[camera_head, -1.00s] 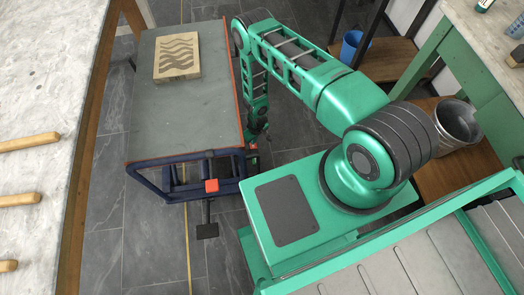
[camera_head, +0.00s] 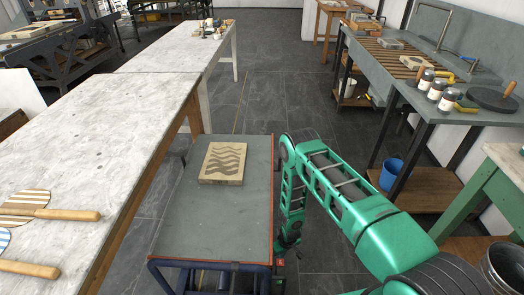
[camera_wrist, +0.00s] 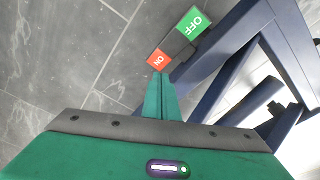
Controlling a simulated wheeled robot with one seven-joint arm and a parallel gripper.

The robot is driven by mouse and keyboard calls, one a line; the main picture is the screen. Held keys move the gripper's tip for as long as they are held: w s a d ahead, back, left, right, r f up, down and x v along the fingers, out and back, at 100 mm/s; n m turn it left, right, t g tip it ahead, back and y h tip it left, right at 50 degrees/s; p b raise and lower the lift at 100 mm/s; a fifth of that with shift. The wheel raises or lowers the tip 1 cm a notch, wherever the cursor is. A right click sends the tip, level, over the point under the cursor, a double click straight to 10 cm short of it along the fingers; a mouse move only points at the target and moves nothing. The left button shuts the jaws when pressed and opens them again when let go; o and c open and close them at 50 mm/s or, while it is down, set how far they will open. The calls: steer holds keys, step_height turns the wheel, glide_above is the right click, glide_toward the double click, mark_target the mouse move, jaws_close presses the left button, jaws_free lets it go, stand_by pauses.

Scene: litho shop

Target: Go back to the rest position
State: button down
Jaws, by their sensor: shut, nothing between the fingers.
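My gripper (camera_wrist: 160,95) shows in the wrist view with its green fingers together and nothing between them. In the head view my green arm reaches forward and bends down at the right side of a grey-topped cart (camera_head: 185,222). My gripper (camera_head: 281,250) hangs low beside the cart's edge there, and its fingertips are hard to make out.
A stone block with a wavy pattern (camera_head: 223,162) lies on the cart. A long marble table (camera_head: 110,125) is at left, with wooden-handled paddles (camera_head: 68,214). Open floor (camera_head: 275,95) lies ahead.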

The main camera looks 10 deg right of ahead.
steer(key=w+d+r+m, duration=0.1)
steer(key=w+d+r, duration=0.3)
steer(key=r, duration=0.5)
steer(key=w+d+r+m, duration=0.1)
steer(key=w+d+r, duration=0.3)
steer(key=r, duration=0.6)
steer(key=s+d+r+m+h, duration=0.1)
steer(key=d+r, duration=0.3)
steer(key=r, duration=0.8)
steer(key=d+r+m+h, duration=0.1)
steer(key=d+r, duration=0.4)
steer(key=r, duration=0.7)
steer(key=s+d+r+m+g, duration=0.1)
steer(key=s+d+r+m, duration=0.15)
steer(key=s+r, duration=0.65)
steer(key=s+d+r+m, duration=0.1)
steer(key=s+d+r, duration=0.3)
steer(key=s+r, duration=0.5)
steer(key=s+a+r+m, duration=0.1)
steer(key=s+r, duration=0.4)
steer(key=s, duration=0.4)
steer(key=s+a+r+m+y, duration=0.1)
steer(key=s+r, duration=0.3)
steer(key=s, duration=0.6)
steer(key=shift+r+m+g+y, duration=0.3)
steer(key=shift+r+m+g, duration=0.05)
steer(key=shift+g, duration=0.05)
steer(key=shift+a, duration=0.1)
